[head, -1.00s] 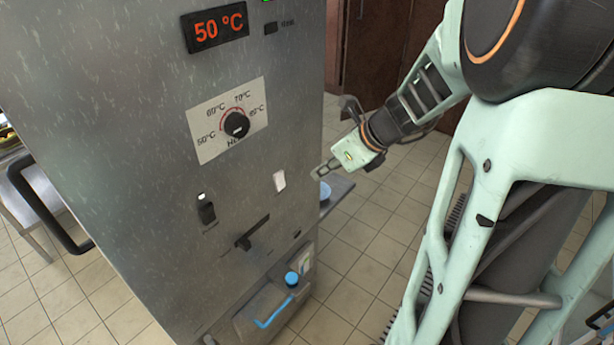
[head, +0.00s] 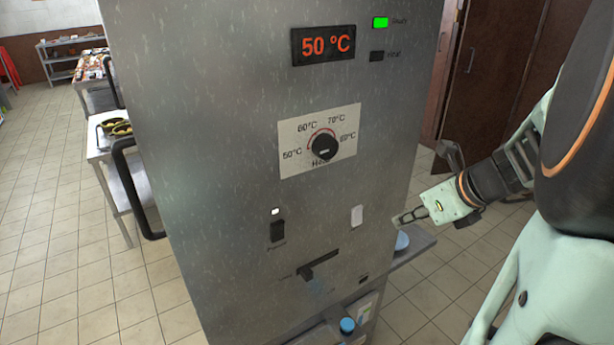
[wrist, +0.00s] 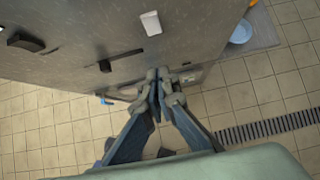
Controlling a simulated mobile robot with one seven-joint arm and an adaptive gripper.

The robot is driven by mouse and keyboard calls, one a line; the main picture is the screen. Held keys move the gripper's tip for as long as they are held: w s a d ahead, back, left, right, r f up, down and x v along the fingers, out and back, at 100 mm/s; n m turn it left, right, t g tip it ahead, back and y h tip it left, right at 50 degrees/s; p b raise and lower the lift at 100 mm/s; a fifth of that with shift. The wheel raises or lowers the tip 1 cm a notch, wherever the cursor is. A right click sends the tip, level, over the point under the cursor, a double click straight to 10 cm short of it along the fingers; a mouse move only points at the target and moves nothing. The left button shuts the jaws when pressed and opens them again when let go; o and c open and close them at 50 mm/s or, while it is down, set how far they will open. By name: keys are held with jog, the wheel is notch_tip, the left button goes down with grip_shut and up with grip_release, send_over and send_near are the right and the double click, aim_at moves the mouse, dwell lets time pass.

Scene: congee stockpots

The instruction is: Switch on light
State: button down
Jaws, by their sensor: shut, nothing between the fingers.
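The steel machine panel (head: 220,120) carries a white rectangular plate or switch (head: 357,216), which also shows at the top of the wrist view (wrist: 151,23). To its left is a black rocker switch (head: 277,231) with a small lit white indicator (head: 275,211) above it. I cannot read which one is labelled for the light. My gripper (head: 398,220) is just right of the white plate in the head view, apart from the panel face. In the wrist view its fingers (wrist: 160,82) are together and empty, below the white plate.
A display (head: 323,45) reads 50 °C, with a green lamp (head: 380,22) beside it. A round dial (head: 324,146) and a black slide lever (head: 318,265) are on the panel. A side shelf (head: 422,242) holds a blue dish (head: 402,241). Tiled floor (head: 445,290) at right is open.

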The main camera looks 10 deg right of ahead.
aim_at(359, 220)
jog(key=shift+f, duration=0.1)
jog(key=w+r+b+x, duration=0.1)
jog(key=w+b+x, duration=0.1)
jog(key=x, duration=1)
jog(key=shift+w+a+r, duration=0.15)
jog(key=shift+w+a, duration=0.1)
jog(key=shift+a, duration=0.2)
jog(key=shift+w, duration=0.1)
jog(key=shift+w+a+f, duration=0.15)
jog(key=shift+w+f, duration=0.05)
jog(key=shift+f, duration=0.15)
jog(key=shift+r+p, duration=0.9)
jog(key=shift+r, duration=0.2)
